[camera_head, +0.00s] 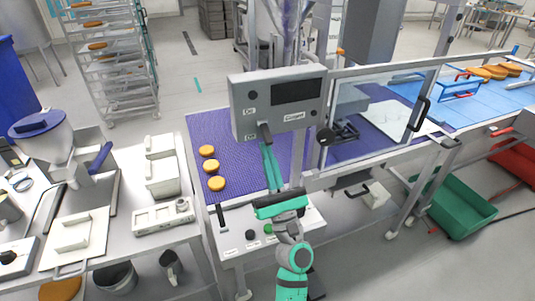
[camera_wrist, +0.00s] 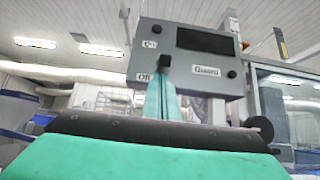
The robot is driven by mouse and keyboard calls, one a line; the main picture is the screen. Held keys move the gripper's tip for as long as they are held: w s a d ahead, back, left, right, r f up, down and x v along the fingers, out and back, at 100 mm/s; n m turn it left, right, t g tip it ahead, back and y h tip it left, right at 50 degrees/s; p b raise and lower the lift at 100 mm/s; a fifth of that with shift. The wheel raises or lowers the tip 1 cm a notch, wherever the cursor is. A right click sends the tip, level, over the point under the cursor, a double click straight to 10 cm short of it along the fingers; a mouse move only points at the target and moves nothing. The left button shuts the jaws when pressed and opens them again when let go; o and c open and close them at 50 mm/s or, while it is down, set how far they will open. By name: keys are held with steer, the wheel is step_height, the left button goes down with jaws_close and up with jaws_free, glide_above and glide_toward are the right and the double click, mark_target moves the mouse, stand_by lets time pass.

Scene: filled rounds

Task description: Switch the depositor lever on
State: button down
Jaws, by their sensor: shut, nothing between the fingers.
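The grey depositor control box (camera_head: 279,104) stands over the purple conveyor belt; it also shows in the wrist view (camera_wrist: 187,58). Its dark lever (camera_head: 264,129) sticks out from the lower front, right of the "On" and "Off" labels. In the wrist view the lever (camera_wrist: 164,63) shows as a small black block between the heights of the two labels, tilt unclear. My gripper (camera_head: 267,150), with green fingers, is shut and empty. In the wrist view its fingertips (camera_wrist: 161,84) lie just below the lever; I cannot tell whether they touch it.
Several round orange-brown cakes (camera_head: 213,168) lie on the belt (camera_head: 232,135) at left. A white button panel (camera_head: 245,241) is below. A bench with containers stands left.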

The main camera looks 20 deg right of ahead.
steer(key=shift+s+r, duration=0.1)
steer(key=shift+r, duration=0.2)
